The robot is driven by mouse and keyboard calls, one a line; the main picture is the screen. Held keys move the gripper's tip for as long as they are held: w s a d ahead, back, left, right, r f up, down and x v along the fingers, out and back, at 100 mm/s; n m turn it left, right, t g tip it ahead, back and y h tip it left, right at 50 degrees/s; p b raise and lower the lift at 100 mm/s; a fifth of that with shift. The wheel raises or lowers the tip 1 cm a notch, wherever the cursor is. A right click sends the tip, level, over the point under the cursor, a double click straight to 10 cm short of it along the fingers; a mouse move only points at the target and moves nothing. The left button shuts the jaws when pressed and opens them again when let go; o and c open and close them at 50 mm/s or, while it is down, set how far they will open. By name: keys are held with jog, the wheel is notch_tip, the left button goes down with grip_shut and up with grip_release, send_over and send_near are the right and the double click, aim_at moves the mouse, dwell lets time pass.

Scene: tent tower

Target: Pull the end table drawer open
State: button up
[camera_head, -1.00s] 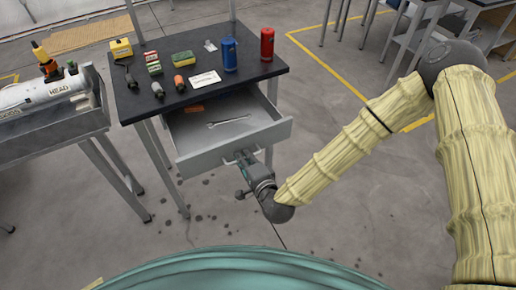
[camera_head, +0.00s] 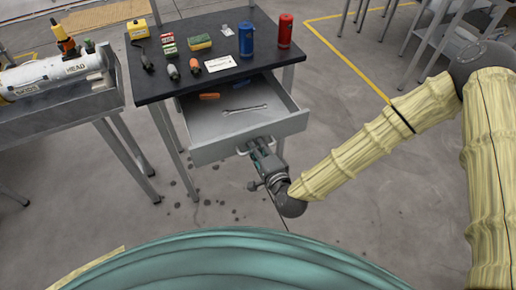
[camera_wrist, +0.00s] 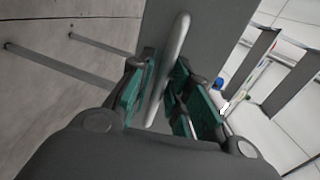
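The end table (camera_head: 160,90) has a dark top and grey legs. Its grey drawer (camera_head: 225,146) is pulled well out, showing a wrench (camera_head: 245,109) and an orange object (camera_head: 209,96) inside. The drawer's bar handle (camera_head: 241,152) is on its front face. My gripper (camera_head: 258,150) is at the handle. In the wrist view the handle (camera_wrist: 177,40) runs between the green finger pads of my gripper (camera_wrist: 164,85), which are close on both sides of it. Part of the handle is hidden by the fingers.
On the tabletop stand a blue can (camera_head: 246,40), a red can (camera_head: 285,30), a sponge (camera_head: 199,41), a white card (camera_head: 220,62) and several small items. A grey cart (camera_head: 65,107) stands close at the left.

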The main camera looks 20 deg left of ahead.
jog(key=v, duration=1.2)
dwell(0.3)
jog(key=s+d+f+n+g+h, duration=0.3)
jog(key=s+d+f+g+h, duration=0.15)
jog(key=d+f, duration=0.6)
jog(key=s+d+f+n+g+h, duration=0.35)
jog(key=s+d+f, duration=0.25)
jog(key=d+f, duration=0.5)
jog(key=s+d+n+g+h, duration=0.1)
jog(key=s+d, duration=0.2)
jog(key=d, duration=0.3)
jog(key=s+d+n+g+h, duration=0.1)
jog(key=s+d+h, duration=0.1)
jog(key=d, duration=0.5)
jog(key=shift+s+d+f+g, duration=0.3)
jog(key=shift+s+g, duration=0.1)
jog(key=shift+s, duration=0.15)
